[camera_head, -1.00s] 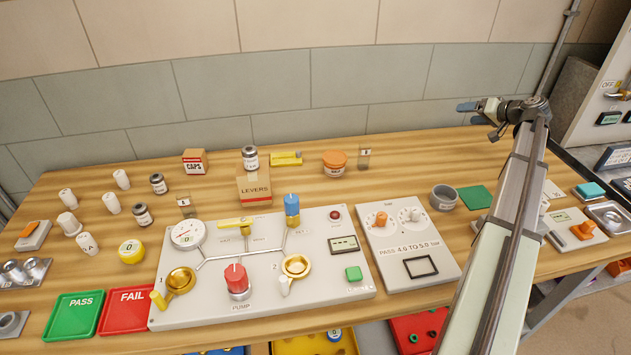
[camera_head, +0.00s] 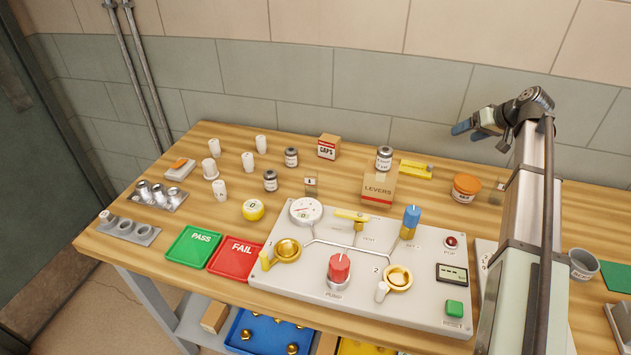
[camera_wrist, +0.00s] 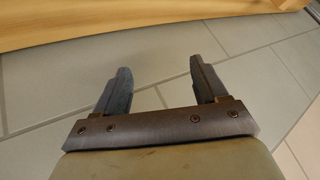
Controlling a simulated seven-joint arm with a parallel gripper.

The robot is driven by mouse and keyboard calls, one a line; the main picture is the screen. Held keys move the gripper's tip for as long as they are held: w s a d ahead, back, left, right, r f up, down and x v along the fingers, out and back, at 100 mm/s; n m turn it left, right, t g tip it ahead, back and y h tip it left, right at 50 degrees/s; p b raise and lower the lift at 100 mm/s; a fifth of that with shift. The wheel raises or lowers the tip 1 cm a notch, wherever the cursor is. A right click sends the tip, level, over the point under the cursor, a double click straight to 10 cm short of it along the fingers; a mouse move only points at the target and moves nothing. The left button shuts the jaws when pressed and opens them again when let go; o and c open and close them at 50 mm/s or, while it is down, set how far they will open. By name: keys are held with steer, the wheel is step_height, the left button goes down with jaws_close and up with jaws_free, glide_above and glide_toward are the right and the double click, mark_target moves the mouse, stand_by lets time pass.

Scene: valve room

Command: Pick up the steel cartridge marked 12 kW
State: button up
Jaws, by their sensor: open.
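Three small steel-grey cartridges with pale label bands stand upright on the wooden bench in the head view. One cartridge (camera_head: 291,157) stands behind a second cartridge (camera_head: 270,181), left of the caps box. A third cartridge (camera_head: 384,158) stands behind or on the levers box; I cannot tell which. Their markings are too small to read, so I cannot tell which is 12 kW. My gripper (camera_head: 480,134) is open and empty, up at the right and apart from all cartridges. In the wrist view its jaws (camera_wrist: 160,66) are spread above tiled surface, with no cartridge in view.
The levers box (camera_head: 378,188) and caps box (camera_head: 328,147) stand near the back. Several white cylinders (camera_head: 248,161) stand at the left. The pump panel (camera_head: 330,283) fills the front middle, beside the green pass tray (camera_head: 193,247) and red fail tray (camera_head: 236,259). A wall closes the back.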

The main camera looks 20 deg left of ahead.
steer(key=s+a+n+g, duration=0.2)
steer(key=s+a+n, duration=0.1)
steer(key=a, duration=1.2)
steer(key=n+g+h, duration=0.2)
steer(key=n+h, duration=0.2)
steer(key=n, duration=0.3)
glide_toward(270, 173)
steer(key=x, duration=0.7)
steer(key=shift+a+f, duration=0.1)
steer(key=shift+a, duration=0.15)
steer(key=shift+y, duration=0.3)
steer(key=shift+d+x, duration=0.15)
steer(key=shift+x, duration=1.15)
steer(key=shift+d+x, duration=0.15)
steer(key=shift+x, duration=1.2)
steer(key=shift+w, duration=0.1)
steer(key=shift+c, duration=0.5)
steer(key=c, duration=1.2)
